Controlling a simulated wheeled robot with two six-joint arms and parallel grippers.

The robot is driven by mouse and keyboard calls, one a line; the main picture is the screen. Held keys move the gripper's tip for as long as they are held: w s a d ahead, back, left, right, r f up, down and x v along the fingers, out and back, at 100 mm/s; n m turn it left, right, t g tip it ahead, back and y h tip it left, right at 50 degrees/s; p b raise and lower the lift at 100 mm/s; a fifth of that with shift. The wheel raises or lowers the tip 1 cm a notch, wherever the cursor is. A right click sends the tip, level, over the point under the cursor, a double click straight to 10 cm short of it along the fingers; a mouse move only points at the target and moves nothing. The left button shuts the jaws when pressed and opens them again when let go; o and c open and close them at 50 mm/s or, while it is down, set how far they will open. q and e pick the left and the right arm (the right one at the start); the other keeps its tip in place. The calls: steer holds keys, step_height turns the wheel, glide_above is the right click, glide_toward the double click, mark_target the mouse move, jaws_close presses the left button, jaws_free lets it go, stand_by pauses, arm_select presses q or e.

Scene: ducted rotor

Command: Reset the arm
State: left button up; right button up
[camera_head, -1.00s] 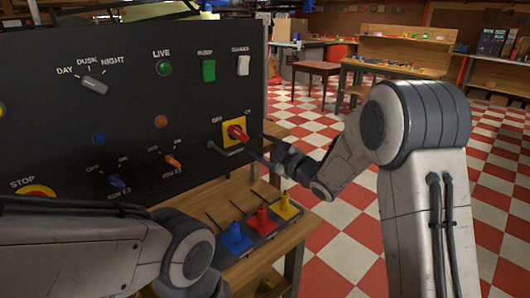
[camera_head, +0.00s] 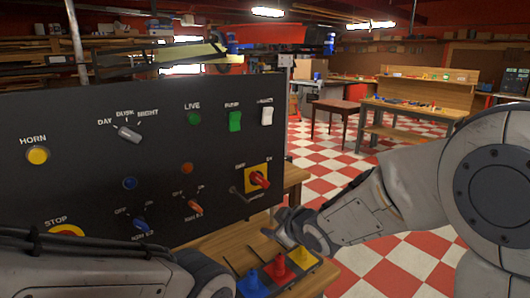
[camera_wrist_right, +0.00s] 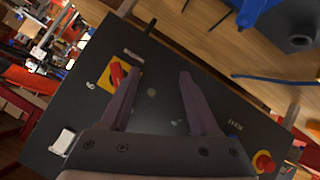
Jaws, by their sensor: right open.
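My right arm comes in from the right in the head view. Its gripper (camera_head: 280,228) is below and right of the red rotary switch (camera_head: 259,180) on its yellow plate, apart from it. In the right wrist view the two fingers (camera_wrist_right: 155,85) are spread with nothing between them. The red switch (camera_wrist_right: 117,76) shows beside the left finger there, with the dark panel (camera_wrist_right: 60,120) beyond. My left arm crosses the bottom left of the head view; its gripper is out of the picture.
The black control panel (camera_head: 70,105) fills the left, with a horn button (camera_head: 38,155), a mode knob (camera_head: 129,134) and rocker switches. Blue (camera_head: 251,284), red (camera_head: 279,268) and yellow (camera_head: 303,255) pieces stand on the bench below. Checkered floor (camera_head: 345,180) is open behind.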

steer(key=s+d+m+g+h+p, duration=0.1)
steer(key=s+g, duration=0.4)
steer(key=s, duration=1.1)
steer(key=s+m+g+h+p, duration=0.2)
steer(key=s+g, duration=0.3)
steer(key=s, duration=1.1)
steer(key=shift+d+f+m+g+h+p, duration=0.3)
steer(key=shift+d+f+m+h+p, duration=0.1)
steer(key=shift+p, duration=0.15)
